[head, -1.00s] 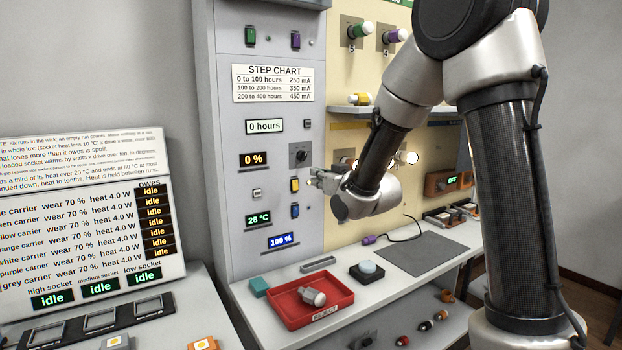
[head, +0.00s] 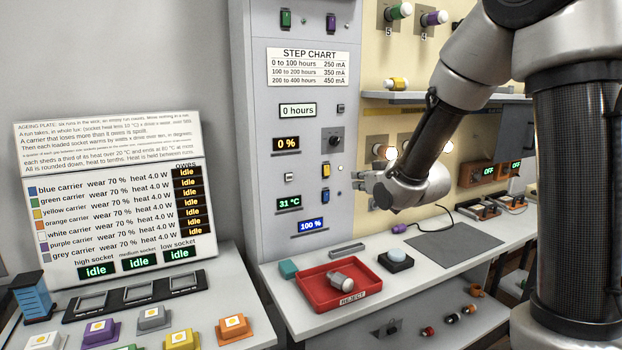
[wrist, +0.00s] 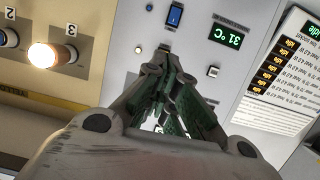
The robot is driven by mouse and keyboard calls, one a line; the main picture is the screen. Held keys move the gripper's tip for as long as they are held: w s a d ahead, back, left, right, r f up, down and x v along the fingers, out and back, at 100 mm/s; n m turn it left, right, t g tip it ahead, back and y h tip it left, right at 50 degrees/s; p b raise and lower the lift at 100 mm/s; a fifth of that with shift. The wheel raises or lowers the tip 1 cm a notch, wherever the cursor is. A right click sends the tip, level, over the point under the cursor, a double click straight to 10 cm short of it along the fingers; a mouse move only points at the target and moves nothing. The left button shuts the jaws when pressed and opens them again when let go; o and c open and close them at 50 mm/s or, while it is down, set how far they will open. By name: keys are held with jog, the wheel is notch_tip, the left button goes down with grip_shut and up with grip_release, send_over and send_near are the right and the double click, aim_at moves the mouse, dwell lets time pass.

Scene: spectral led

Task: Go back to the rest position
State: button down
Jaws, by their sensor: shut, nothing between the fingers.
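My gripper (head: 366,183) is in front of the right edge of the grey control panel (head: 262,165), near the yellow and blue switches, and appears apart from them. In the wrist view its fingers (wrist: 172,72) are closed together and hold nothing. They point toward the panel, below the blue switch (wrist: 174,15) and the green temperature display (wrist: 229,37) as pictured there. The temperature display (head: 289,204) reads 31 °C in the head view. My arm reaches in from the right.
A red reject tray (head: 312,298) with a bulb (head: 341,282) sits on the bench beside a round button (head: 396,255). A grey mat (head: 450,245) lies to the right. Carriers (head: 98,332) and a sloped chart board (head: 70,240) stand at left. A lit bulb (wrist: 46,55) is near the gripper.

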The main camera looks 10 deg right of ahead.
jog(key=s+d+f+g+h, duration=0.2)
jog(key=s+d+f+g, duration=0.1)
jog(key=s+f+g, duration=0.4)
jog(key=s+d+f+m+g+h, duration=0.15)
jog(key=s+d, duration=0.25)
jog(key=s, duration=0.5)
jog(key=s+d+r, duration=0.1)
jog(key=s+r, duration=0.2)
jog(key=s, duration=0.3)
jog(key=s+d+r+m+g, duration=0.1)
jog(key=s+d+r, duration=0.1)
jog(key=s, duration=0.5)
jog(key=s+d+r+m, duration=0.1)
jog(key=s+d+r, duration=0.1)
jog(key=s+r, duration=0.2)
jog(key=shift+s+r, duration=0.4)
jog(key=shift+s, duration=1.3)
jog(key=shift+g+h, duration=0.25)
